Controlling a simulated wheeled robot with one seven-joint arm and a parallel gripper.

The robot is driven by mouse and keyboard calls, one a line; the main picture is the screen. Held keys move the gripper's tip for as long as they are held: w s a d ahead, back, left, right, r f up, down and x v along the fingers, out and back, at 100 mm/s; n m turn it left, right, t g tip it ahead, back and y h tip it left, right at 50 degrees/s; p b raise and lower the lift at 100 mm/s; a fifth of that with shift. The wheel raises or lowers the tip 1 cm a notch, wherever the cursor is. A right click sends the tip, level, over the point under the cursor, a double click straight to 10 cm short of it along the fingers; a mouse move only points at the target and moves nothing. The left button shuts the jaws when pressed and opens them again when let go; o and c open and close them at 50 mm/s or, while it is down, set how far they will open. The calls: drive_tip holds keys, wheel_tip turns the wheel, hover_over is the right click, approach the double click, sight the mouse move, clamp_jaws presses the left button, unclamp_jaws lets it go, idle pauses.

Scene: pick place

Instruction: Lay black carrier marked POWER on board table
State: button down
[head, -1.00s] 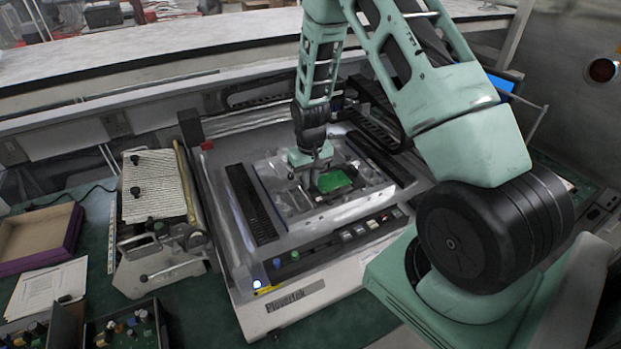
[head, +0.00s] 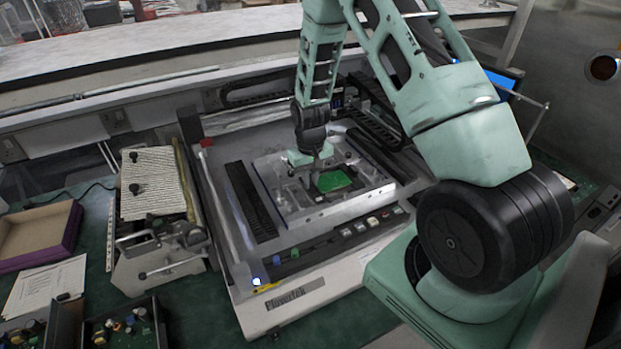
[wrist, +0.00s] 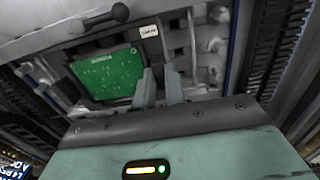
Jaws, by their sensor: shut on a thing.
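The black carrier (wrist: 152,48) holds a green circuit board, which shows in the wrist view (wrist: 108,74) and, small, in the head view (head: 334,181). A small white label with dark lettering is beside the board; I cannot read it surely. My gripper (wrist: 161,82) is shut on the carrier at its near edge; in the head view my gripper (head: 317,166) is above the middle of the machine. The board table (head: 350,206) is the grey metal plate with clamps under the carrier. I cannot tell whether carrier and table touch.
The table belongs to a large grey machine (head: 300,262) with a row of buttons along its front. Dark rails flank the table. A clamp fixture (head: 160,240), a purple-edged tray (head: 40,235) and dark boxes with loose parts (head: 125,328) are to the left.

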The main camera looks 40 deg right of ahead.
drive_tip(key=shift+f, duration=0.1)
idle(0.3)
drive_tip(key=c, duration=1.4)
unclamp_jaws()
drive_tip(key=c, duration=0.3)
drive_tip(key=shift+c, duration=0.2)
drive_tip(key=shift+r+p, duration=2.4)
drive_tip(key=shift+r, duration=1.15)
